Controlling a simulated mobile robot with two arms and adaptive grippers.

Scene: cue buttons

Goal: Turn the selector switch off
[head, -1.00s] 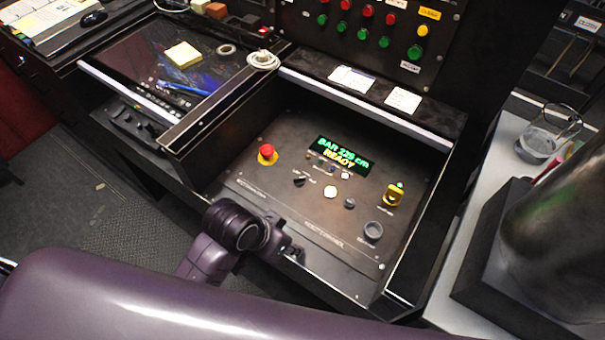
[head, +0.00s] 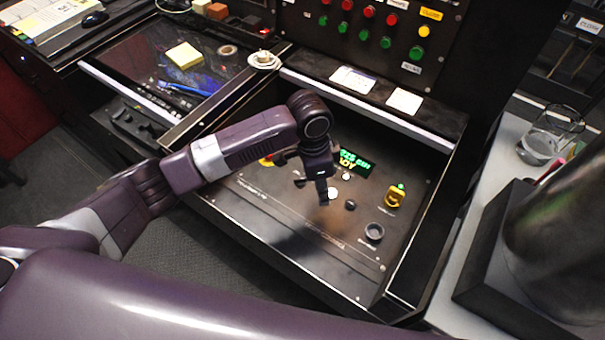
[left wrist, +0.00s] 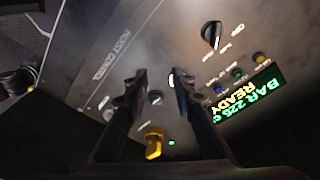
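The selector switch, a black knob (left wrist: 211,35) with a pale pointer line, stands on the dark control panel (head: 290,222) in the left wrist view. In the head view my left gripper hangs over the middle of the panel and I cannot clearly make out the knob there. My left gripper (left wrist: 158,80) is open and empty, its two fingers spread in the left wrist view; the knob lies beyond and right of them. My right gripper is out of view.
A raised panel of coloured buttons (head: 372,25) stands behind.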

